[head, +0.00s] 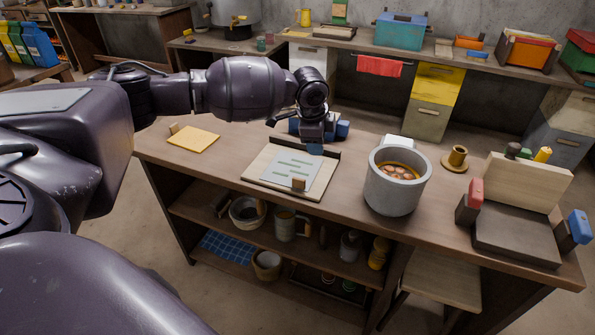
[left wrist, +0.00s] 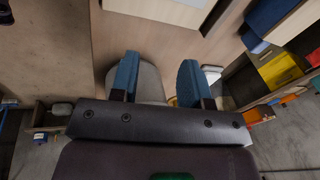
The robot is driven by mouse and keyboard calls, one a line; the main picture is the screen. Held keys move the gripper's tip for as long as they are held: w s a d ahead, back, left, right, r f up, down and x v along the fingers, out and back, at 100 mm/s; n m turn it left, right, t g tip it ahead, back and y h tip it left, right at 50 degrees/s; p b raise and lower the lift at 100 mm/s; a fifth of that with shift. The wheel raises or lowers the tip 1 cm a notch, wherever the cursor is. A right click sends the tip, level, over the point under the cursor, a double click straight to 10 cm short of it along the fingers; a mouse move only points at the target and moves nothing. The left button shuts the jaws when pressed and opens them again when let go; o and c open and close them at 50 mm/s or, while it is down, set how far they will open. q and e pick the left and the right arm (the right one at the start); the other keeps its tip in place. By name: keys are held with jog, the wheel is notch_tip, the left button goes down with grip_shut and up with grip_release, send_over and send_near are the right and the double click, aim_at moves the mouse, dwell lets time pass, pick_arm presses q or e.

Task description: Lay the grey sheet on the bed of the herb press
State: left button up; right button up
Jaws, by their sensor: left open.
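The grey sheet (head: 290,172), pale with several greenish strips, lies flat on a wooden board (head: 255,168) with a dark back edge, on the middle of the bench. My right gripper is not seen.
A grey pot (head: 395,186) of soup stands between the board and the press. A brass holder (head: 456,160) is behind it. Bowls and jars fill the shelf (head: 340,258) below.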

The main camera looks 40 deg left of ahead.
pick_arm(q)
jog(key=s+f+m+g, duration=0.1)
jog(key=s+g, duration=0.1)
jog(key=s, duration=0.1)
jog(key=g, duration=0.1)
send_over(305, 180)
jog(key=shift+m, duration=0.4)
jog(key=f, duration=0.5)
jog(key=shift+s+d+f+b, duration=0.1)
jog(key=shift+d+f+b, duration=0.05)
jog(key=shift+d+b, duration=0.2)
jog(key=shift+a+f, duration=0.1)
jog(key=shift+f, duration=0.3)
jog(key=f, duration=0.2)
jog(key=f+b, duration=0.1)
jog(key=f, duration=0.1)
jog(key=shift+a, duration=0.25)
jog(key=shift+f, duration=0.45)
jog(key=shift+r, duration=0.1)
